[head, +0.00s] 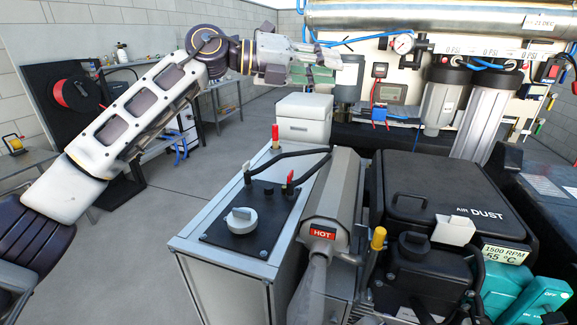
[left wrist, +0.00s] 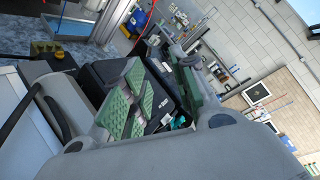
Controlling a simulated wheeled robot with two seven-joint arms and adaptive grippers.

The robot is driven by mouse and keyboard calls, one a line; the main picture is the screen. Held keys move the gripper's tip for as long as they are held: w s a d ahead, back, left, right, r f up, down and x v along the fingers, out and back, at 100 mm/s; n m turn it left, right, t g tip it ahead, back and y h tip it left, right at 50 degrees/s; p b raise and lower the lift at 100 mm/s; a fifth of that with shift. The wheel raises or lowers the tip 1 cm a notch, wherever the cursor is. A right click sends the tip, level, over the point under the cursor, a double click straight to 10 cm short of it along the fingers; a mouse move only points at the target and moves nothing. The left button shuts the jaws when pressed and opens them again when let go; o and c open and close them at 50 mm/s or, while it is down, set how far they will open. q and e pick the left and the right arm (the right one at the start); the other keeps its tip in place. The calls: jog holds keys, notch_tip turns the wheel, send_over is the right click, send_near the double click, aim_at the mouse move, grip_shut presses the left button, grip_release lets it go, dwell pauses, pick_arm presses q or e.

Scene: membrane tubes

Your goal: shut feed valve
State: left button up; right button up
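No part is labelled as the feed valve, so I cannot tell for sure which one it is. In the head view, a small valve-like part with a blue body (head: 379,114) sits on the panel of the membrane unit, below a grey display. Two red-tipped levers, a far one (head: 275,136) and a near one (head: 290,180), stand on the grey cabinet. My left gripper (head: 326,62) is raised in front of the panel, left of the pressure gauge (head: 403,44). Its green-padded fingers (left wrist: 160,88) are apart with nothing between them in the left wrist view. My right gripper is not visible.
A black case (head: 442,200) stands to the right. Filter housings (head: 443,98) hang right of the blue part. Open floor (head: 140,255) lies left of the cabinet.

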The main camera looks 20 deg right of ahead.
pick_arm(q)
jog(key=s+f+m+y, duration=0.1)
jog(key=s+f+y, duration=0.2)
jog(key=s+y, duration=0.15)
jog(key=n+t+y+p, duration=0.2)
jog(key=t+y, duration=0.3)
jog(key=y, duration=0.4)
send_over(290, 174)
jog(key=s+a, duration=0.3)
jog(key=s, duration=0.1)
notch_tip(290, 174, down, 6)
jog(key=r, duration=0.1)
jog(key=shift+s+f+y, duration=0.1)
jog(key=shift+f+y, duration=0.15)
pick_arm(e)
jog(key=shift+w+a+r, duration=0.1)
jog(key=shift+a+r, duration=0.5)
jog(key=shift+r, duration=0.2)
pick_arm(q)
jog(key=p+x, duration=0.2)
jog(key=x, duration=1)
jog(key=shift+d+p, duration=0.1)
jog(key=shift+p, duration=0.25)
jog(key=shift+x, duration=0.9)
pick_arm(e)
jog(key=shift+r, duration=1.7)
pick_arm(q)
jog(key=shift+c, duration=0.2)
grip_shut()
